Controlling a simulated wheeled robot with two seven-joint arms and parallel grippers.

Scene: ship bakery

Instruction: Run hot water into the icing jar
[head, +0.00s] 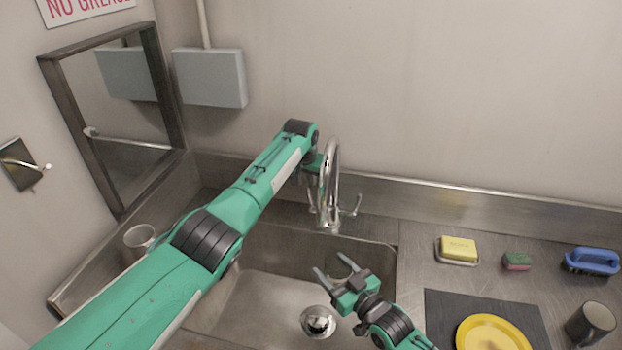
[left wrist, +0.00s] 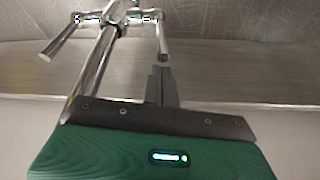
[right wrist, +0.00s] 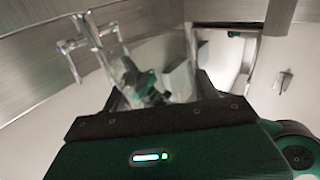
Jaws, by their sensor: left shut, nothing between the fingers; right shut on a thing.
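The clear glass icing jar is held in my right gripper (head: 336,268); it is faint in the head view and shows better in the right wrist view (right wrist: 128,72). My right gripper is shut on it, over the sink, below and slightly right of the tap spout. The tap (head: 331,180) is a curved chrome spout with a lever handle on each side; it also shows in the left wrist view (left wrist: 95,75). My left gripper (left wrist: 163,72) is shut and empty, its fingertips at one handle (left wrist: 162,42); whether they touch is unclear. I see no water stream.
The steel sink (head: 260,290) has a shiny round drain (head: 318,321). A cup (head: 140,237) stands on the left ledge.

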